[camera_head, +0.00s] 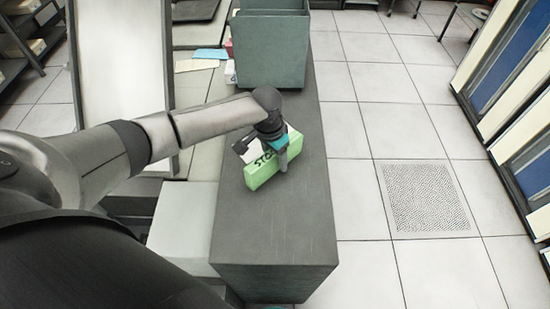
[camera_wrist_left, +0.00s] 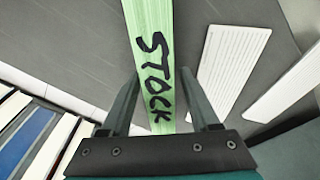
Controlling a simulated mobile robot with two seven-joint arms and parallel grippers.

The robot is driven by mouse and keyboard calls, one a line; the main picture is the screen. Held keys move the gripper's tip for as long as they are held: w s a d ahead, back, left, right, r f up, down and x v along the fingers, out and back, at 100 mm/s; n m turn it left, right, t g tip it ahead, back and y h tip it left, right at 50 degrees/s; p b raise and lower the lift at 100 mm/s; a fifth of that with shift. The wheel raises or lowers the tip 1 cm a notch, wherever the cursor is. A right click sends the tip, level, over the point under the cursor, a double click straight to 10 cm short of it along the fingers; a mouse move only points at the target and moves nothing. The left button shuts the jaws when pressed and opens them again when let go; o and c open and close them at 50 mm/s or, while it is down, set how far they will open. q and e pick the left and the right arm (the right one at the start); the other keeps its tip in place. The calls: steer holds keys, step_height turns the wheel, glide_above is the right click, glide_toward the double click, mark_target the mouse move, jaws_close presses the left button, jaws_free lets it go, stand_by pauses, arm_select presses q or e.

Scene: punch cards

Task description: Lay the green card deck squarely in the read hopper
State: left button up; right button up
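The green card deck (camera_head: 262,173), a long block marked STOCK, lies on the dark grey cabinet top (camera_head: 270,225). My left gripper (camera_head: 283,162) is above it, pointing down with its fingers around the deck. In the left wrist view the deck (camera_wrist_left: 152,50) runs between the two fingers (camera_wrist_left: 160,72). A gap shows beside the right finger; the left finger is close to the deck's edge, and I cannot tell if it touches. A grey-green open box (camera_head: 270,55) stands at the far end; I cannot tell whether it is the read hopper. My right gripper is not seen.
Pale cards (camera_wrist_left: 228,70) lie to the right of the deck in the left wrist view. Small blue (camera_head: 210,54) and cream cards (camera_head: 197,65) lie left of the box. The cabinet's near end is bare. Tiled floor (camera_head: 370,130) lies to the right, with blue-and-white panels (camera_head: 510,70) beyond.

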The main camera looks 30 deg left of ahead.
arm_select(q)
jaws_close()
steer(key=shift+r, duration=0.1)
stand_by(0.5)
